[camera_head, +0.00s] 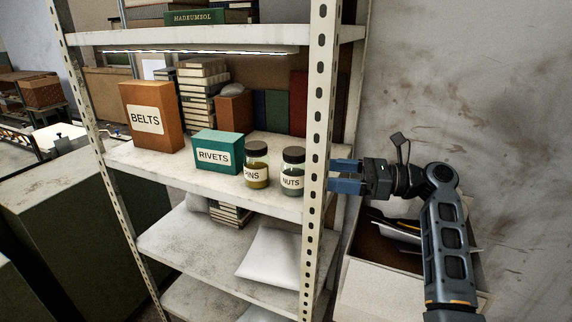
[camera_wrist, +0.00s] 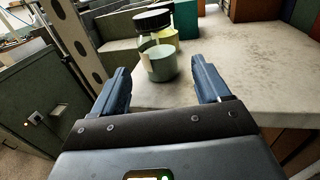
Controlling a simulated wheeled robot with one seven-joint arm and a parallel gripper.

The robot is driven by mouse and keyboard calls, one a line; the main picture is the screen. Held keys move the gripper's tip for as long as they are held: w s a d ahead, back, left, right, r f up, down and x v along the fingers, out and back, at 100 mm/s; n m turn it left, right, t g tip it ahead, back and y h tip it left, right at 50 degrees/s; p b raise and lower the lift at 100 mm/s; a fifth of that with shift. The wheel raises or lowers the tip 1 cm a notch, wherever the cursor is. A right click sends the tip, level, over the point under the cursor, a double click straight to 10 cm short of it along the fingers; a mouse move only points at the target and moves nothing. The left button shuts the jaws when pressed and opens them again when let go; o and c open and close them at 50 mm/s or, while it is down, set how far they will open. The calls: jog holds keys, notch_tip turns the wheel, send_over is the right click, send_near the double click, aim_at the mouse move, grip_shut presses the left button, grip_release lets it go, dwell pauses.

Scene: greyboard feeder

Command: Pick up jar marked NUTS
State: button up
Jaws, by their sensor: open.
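In the wrist view the nearer jar (camera_wrist: 162,66) appears ahead of my gripper (camera_wrist: 161,66), between the directions of the two blue fingers. I cannot tell its exact distance from the fingertips. Its label text is not readable there.
A similar jar (camera_head: 256,172) labelled with a word ending in INS stands close to its left. A teal RIVETS box (camera_head: 218,151) and an orange BELTS box (camera_head: 151,117) stand further left. The perforated post (camera_head: 318,100) rises beside my fingers. An open box (camera_head: 375,250) lies below my arm.

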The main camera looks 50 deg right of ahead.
aim_at(301, 171)
jog(key=shift+x, duration=1.1)
jog(key=shift+p+x, duration=0.8)
jog(key=shift+x, duration=2)
jog(key=shift+a, duration=0.1)
jog(key=c, duration=0.9)
jog(key=shift+c, duration=0.8)
jog(key=shift+r, duration=0.15)
